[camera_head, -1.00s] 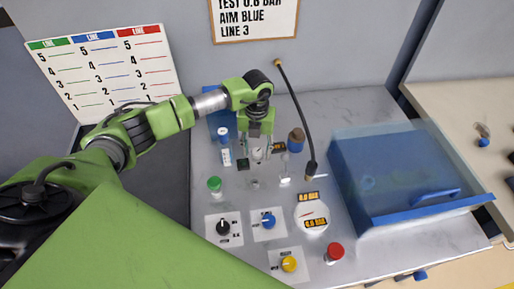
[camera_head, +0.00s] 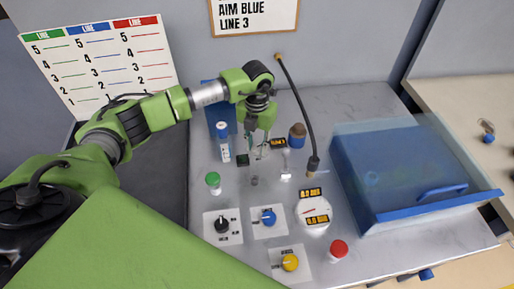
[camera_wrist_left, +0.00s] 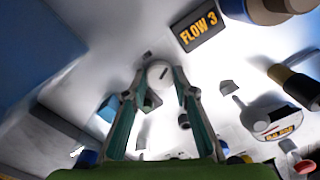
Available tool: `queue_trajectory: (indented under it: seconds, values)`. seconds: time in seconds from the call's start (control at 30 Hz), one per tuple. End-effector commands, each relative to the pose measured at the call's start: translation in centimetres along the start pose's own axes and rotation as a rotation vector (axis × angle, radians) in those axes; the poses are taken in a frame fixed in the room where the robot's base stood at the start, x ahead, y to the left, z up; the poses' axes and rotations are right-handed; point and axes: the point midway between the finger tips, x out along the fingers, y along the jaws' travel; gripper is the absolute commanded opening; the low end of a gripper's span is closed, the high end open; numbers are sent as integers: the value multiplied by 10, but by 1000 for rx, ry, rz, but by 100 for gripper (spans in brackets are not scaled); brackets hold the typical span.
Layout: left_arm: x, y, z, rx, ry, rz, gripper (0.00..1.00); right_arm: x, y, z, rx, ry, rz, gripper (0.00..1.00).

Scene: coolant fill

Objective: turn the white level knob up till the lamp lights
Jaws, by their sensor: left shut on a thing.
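The white level knob (camera_wrist_left: 158,76) with a dark mark line sits between the fingertips of my left gripper (camera_wrist_left: 160,84) in the left wrist view. The gripper is shut on it from above. In the head view my left gripper (camera_head: 259,150) reaches down to the back of the panel, where its fingers mostly hide the knob. An orange display (camera_wrist_left: 199,26) beside the knob reads FLOW 3. I cannot tell which part is the lamp, and no lit lamp is clear. My right gripper is not in view.
A black hose (camera_head: 300,105) arches behind. Green, black, blue, yellow and red controls and a gauge (camera_head: 313,212) lie in front. A blue box (camera_head: 385,165) fills the right.

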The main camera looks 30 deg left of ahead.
Motion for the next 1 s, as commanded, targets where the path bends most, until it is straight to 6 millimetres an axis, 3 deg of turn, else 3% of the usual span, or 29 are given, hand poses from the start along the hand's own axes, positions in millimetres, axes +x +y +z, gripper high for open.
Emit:
queue_trajectory:
  seconds: [0.1, 0.4, 0.97, 1.0]
  values:
    - [2, 1, 1, 75, -3, 0, 4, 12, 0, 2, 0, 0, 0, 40]
    - [1, 1, 1, 211, -2, 0, 4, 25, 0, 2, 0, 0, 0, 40]
    - [-1, 1, 1, 245, -3, 0, 4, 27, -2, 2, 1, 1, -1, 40]
    - [-1, 1, 1, 245, -3, 0, 36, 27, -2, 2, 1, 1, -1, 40]
